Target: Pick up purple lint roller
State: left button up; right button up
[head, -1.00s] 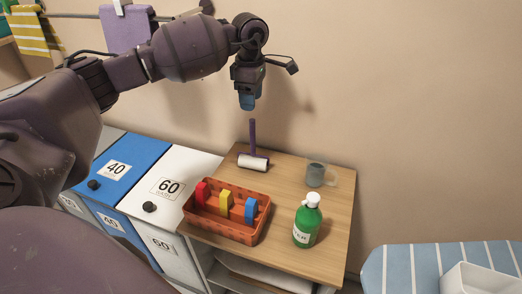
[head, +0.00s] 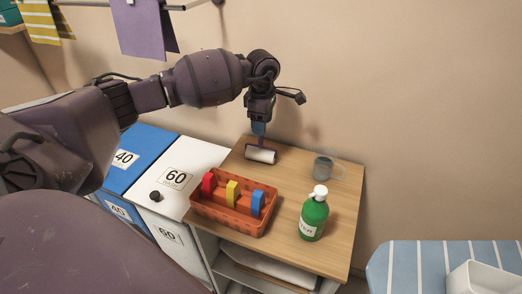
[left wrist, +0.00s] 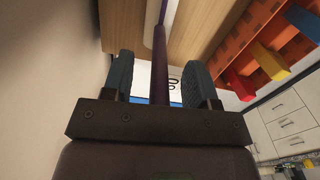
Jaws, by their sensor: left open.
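The purple lint roller (head: 261,155) stands near the back left of the wooden cabinet top, its white roll at the bottom and its handle pointing up. My left gripper (head: 258,130) points down right above the roll, and its blue fingers hide most of the handle in the head view. In the left wrist view, the purple handle (left wrist: 160,65) runs between the two open fingers (left wrist: 160,80), with a gap visible on each side. My right gripper is out of view.
An orange basket (head: 213,217) with red, yellow and blue items sits in front of the roller. A grey mug (head: 323,167) and a green bottle (head: 314,214) stand to the right. The wall is close behind. A striped ironing board (head: 398,264) is at lower right.

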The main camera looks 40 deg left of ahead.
pick_arm(q)
jog(key=shift+f, duration=0.1)
grip_shut()
dwell(0.4)
notch_tip(320, 180, up, 20)
jog(key=p, duration=0.1)
dwell(0.4)
